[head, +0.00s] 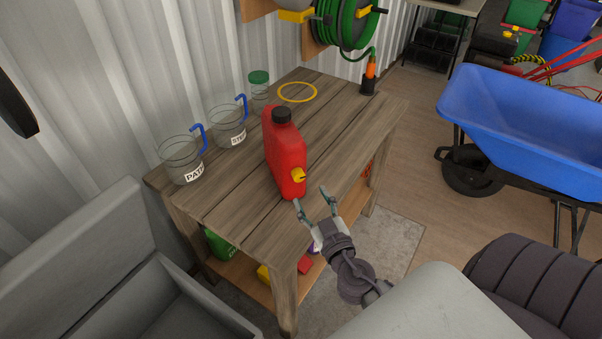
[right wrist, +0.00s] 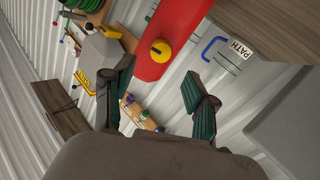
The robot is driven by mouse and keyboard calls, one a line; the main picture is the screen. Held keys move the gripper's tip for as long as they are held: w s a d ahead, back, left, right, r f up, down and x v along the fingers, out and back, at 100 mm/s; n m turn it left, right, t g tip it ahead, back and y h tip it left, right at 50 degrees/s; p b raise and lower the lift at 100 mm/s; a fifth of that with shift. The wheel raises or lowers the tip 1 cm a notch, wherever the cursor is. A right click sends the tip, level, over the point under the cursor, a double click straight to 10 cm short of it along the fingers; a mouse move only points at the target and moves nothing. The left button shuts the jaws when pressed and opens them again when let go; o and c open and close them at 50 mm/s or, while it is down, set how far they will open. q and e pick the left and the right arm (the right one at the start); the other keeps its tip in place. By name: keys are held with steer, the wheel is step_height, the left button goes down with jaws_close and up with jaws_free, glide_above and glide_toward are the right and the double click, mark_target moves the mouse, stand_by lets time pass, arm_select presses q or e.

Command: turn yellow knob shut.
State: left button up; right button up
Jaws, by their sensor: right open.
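A red canister (head: 284,150) with a black cap stands on the wooden workbench (head: 230,185). Its yellow knob (head: 298,175) is low on the side facing my right gripper. In the right wrist view the knob (right wrist: 160,51) shows as a yellow disc on the red canister (right wrist: 170,30). My right gripper (head: 310,195) is open and empty just in front of and below the knob. In the right wrist view its spread fingers (right wrist: 158,92) sit below the knob and appear apart from it. My left gripper is not seen.
Two clear jugs with blue handles (head: 183,158) (head: 227,127) and a green-lidded jar (head: 259,92) stand along the wall. A yellow ring (head: 297,92) marks bare bench top behind the canister. A blue wheelbarrow (head: 520,105) stands at the right.

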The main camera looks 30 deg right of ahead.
mark_target(300, 178)
steer(key=p+x, duration=0.2)
steer(key=x, duration=0.5)
steer(key=shift+w, duration=0.25)
steer(key=shift+f, duration=0.1)
jaws_close()
